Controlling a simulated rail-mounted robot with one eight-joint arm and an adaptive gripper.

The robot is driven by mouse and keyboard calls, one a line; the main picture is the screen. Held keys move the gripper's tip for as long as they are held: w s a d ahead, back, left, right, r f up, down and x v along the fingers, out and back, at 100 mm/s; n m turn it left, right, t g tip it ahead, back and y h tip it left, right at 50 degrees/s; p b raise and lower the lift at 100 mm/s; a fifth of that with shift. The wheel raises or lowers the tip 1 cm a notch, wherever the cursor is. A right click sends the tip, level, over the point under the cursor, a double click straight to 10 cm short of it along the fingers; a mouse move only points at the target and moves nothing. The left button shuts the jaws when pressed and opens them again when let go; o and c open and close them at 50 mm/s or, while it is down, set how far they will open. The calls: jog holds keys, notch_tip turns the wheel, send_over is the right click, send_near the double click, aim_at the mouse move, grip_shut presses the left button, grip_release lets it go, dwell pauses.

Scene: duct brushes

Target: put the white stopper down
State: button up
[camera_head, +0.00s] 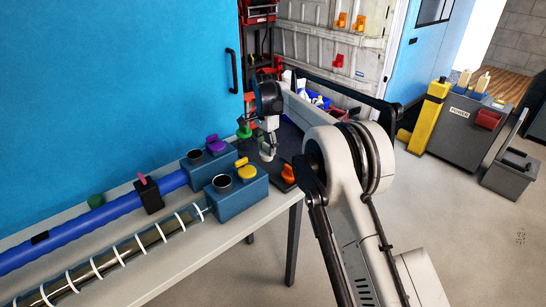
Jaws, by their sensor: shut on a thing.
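My gripper (268,145) points down over the dark mat (291,138) at the right end of the table. It is shut on the white stopper (267,154), which shows as a small pale shape just below the fingers. The fingers hide part of the stopper. I cannot tell whether its underside touches the mat or hangs slightly above it.
A green stopper (244,129) stands left of my gripper, and an orange one (288,174) sits nearer the front edge.

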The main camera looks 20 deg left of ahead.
jog(key=shift+w+d+f, duration=0.8)
jog(key=shift+w+d, duration=0.1)
jog(key=shift+w, duration=0.1)
jog(key=shift+f, duration=2)
jog(key=shift+f, duration=0.2)
jog(key=o, duration=1.2)
jog(key=shift+r, duration=0.2)
notch_tip(320, 180, up, 12)
